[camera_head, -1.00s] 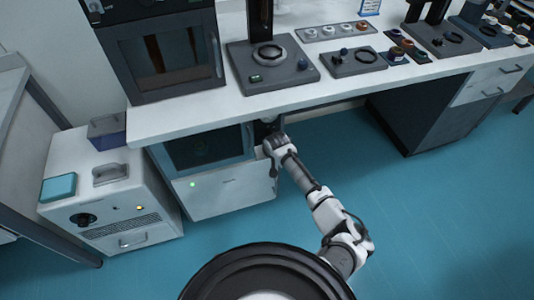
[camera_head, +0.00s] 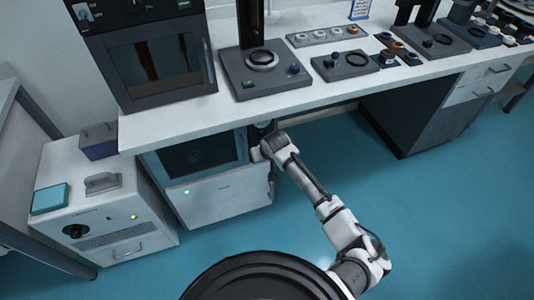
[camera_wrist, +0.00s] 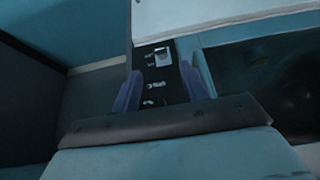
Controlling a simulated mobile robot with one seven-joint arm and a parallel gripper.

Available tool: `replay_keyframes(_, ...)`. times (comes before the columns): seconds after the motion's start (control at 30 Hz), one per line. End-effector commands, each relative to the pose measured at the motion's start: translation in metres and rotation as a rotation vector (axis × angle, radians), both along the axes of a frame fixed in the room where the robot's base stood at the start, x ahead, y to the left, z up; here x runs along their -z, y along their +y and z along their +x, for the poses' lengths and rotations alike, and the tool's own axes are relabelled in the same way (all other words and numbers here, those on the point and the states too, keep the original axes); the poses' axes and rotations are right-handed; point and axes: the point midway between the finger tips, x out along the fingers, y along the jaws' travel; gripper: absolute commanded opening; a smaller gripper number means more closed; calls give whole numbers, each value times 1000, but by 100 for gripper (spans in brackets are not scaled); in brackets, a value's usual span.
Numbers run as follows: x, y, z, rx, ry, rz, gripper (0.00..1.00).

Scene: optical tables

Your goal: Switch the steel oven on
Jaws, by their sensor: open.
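A light steel-grey oven (camera_head: 228,192) with a dark glass window stands under the bench. A small green light glows on its front at the left. Its narrow dark control panel (camera_head: 262,129) is at the right, partly hidden by my arm. My gripper (camera_wrist: 160,84) is at this panel, its fingertips hidden in the head view. In the wrist view the black panel (camera_wrist: 155,62), with a pale switch-like part and small white marks, lies between the two open fingers. The fingers hold nothing. I cannot tell whether they touch the panel.
The bench top (camera_head: 300,100) overhangs the oven and my gripper. A dark oven (camera_head: 155,62) and several instruments stand on it. A white cabinet unit (camera_head: 105,215) with a blue box (camera_head: 50,198) stands at the left.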

Motion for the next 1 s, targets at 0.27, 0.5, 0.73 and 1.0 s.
replay_keyframes(0.27,-43,-8,-23,-1,-1,0,44)
replay_keyframes(0.5,-53,-9,-29,0,1,0,44)
replay_keyframes(0.73,-53,-9,-29,0,1,0,44)
replay_keyframes(1.0,-53,-9,-29,0,1,0,44)
